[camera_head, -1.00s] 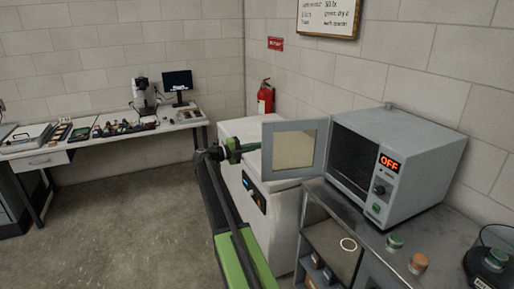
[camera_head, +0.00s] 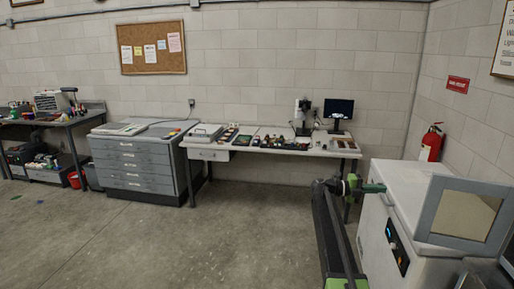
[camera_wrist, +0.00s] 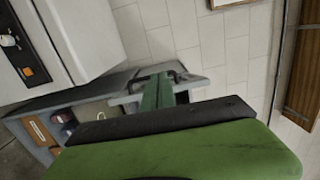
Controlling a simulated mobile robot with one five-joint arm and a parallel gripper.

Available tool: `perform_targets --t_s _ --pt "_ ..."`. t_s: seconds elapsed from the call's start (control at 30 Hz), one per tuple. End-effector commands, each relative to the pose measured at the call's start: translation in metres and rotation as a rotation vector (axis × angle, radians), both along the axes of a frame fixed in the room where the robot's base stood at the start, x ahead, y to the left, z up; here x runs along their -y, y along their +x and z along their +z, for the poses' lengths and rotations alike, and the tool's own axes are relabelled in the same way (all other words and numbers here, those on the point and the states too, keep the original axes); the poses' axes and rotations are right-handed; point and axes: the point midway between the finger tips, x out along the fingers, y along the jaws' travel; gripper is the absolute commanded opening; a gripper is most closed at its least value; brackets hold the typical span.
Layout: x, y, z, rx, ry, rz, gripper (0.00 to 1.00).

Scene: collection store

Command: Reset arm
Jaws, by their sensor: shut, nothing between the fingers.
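My gripper (camera_head: 376,188) is at the end of my black and green arm at the right of the head view. It is shut and empty, in front of or over the near left edge of a white chest-like unit (camera_head: 412,182); I cannot tell if they touch. In the wrist view the green fingers of my gripper (camera_wrist: 158,92) are together, with nothing held between them.
An open windowed door (camera_head: 462,214) stands right of my gripper. A red fire extinguisher (camera_head: 431,143) hangs behind the unit. A worktable (camera_head: 345,152) with small items and a grey drawer cabinet (camera_head: 135,165) line the back wall.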

Motion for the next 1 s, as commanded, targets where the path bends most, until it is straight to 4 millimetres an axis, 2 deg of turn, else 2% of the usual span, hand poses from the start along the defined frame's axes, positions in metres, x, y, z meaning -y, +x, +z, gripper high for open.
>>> perform_targets --t_s 0.03,0.07,0.17,0.27,0.37,0.47,0.5,0.57,0.6,0.63,0.7,0.73,0.8,0.87,0.9,0.97,1.0 --pt "-0.019 -0.013 0.01 -0.007 -0.04 0.038 0.0" --pt "-0.028 -0.012 0.017 -0.013 -0.069 0.077 0.0" --pt "-0.058 0.002 0.043 -0.048 -0.179 0.261 0.0" --pt "-0.096 0.024 0.066 -0.108 -0.292 0.477 0.0" --pt "-0.147 0.047 0.08 -0.198 -0.403 0.712 0.0" --pt "-0.215 0.064 0.08 -0.337 -0.514 0.982 0.0" --pt "-0.246 0.068 0.073 -0.411 -0.556 1.097 0.0" --pt "-0.294 0.068 0.054 -0.542 -0.61 1.273 0.0" --pt "-0.324 0.063 0.036 -0.639 -0.638 1.388 0.0" --pt "-0.345 0.057 0.02 -0.717 -0.655 1.468 0.0" --pt "-0.385 0.037 -0.021 -0.907 -0.671 1.641 0.0" --pt "-0.398 0.024 -0.041 -0.994 -0.67 1.709 0.0" --pt "-0.419 -0.01 -0.087 -1.2 -0.644 1.85 0.0" --pt "-0.428 -0.045 -0.125 -1.383 -0.597 1.952 0.0" --pt "-0.428 -0.071 -0.148 -1.506 -0.552 2.011 0.0" --pt "-0.424 -0.113 -0.18 -1.688 -0.463 2.084 0.0" --pt "-0.418 -0.141 -0.197 -1.803 -0.392 2.123 0.0"
